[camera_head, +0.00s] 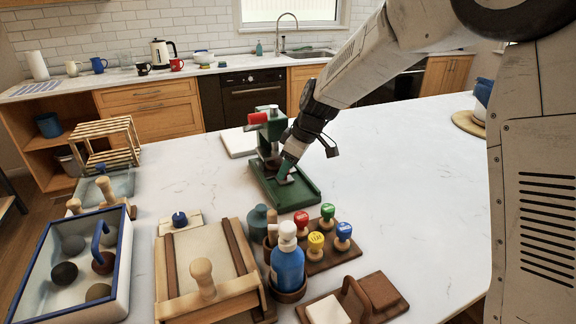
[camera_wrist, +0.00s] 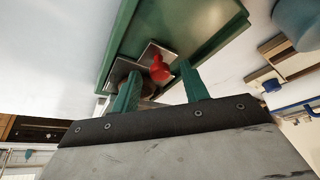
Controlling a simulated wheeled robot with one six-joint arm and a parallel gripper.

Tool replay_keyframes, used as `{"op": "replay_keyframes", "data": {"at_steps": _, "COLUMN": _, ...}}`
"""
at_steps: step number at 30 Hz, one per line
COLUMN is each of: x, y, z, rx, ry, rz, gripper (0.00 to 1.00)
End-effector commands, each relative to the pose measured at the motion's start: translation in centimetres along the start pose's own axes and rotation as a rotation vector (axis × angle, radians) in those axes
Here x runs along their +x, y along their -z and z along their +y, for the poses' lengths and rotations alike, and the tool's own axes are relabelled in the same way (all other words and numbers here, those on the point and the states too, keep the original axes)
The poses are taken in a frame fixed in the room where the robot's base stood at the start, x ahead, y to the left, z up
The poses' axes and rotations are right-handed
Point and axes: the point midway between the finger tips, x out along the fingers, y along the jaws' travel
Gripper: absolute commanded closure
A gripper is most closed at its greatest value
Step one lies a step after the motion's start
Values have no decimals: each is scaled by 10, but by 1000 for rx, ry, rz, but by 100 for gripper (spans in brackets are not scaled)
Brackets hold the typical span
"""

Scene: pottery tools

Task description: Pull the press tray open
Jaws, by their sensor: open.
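The green press (camera_head: 264,126) stands on the white counter with a long green base (camera_head: 300,193). In the wrist view the green base (camera_wrist: 190,28) shows with a grey metal tray (camera_wrist: 147,52) on it. A red knob (camera_wrist: 159,69) stands on the tray. My gripper (camera_head: 285,176) is low over the base, in front of the press column. In the wrist view my gripper (camera_wrist: 160,82) is open, with the red knob in line between its green fingers. I cannot tell whether the fingers touch the knob. In the head view my gripper mostly hides the tray and knob.
A blue-rimmed tub (camera_head: 72,255) and a wooden rack (camera_head: 105,140) are at left. The counter right of the press is clear.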

Motion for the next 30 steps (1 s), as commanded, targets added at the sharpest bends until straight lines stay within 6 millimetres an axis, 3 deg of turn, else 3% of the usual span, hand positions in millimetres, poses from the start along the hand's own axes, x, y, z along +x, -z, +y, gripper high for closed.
{"op": "replay_keyframes", "data": {"at_steps": 2, "x": 0, "y": 0, "z": 0, "rx": 0, "ry": 0, "rz": 0, "gripper": 55}}
{"op": "replay_keyframes", "data": {"at_steps": 7, "x": 0, "y": 0, "z": 0, "rx": 0, "ry": 0, "rz": 0, "gripper": 100}}
{"op": "replay_keyframes", "data": {"at_steps": 14, "x": -4, "y": -6, "z": -7, "rx": 0, "ry": 0, "rz": 0, "gripper": 100}}
{"op": "replay_keyframes", "data": {"at_steps": 24, "x": -27, "y": -59, "z": -64, "rx": 0, "ry": -2, "rz": 1, "gripper": 100}}
{"op": "replay_keyframes", "data": {"at_steps": 30, "x": -30, "y": -69, "z": -75, "rx": 0, "ry": -1, "rz": 1, "gripper": 100}}
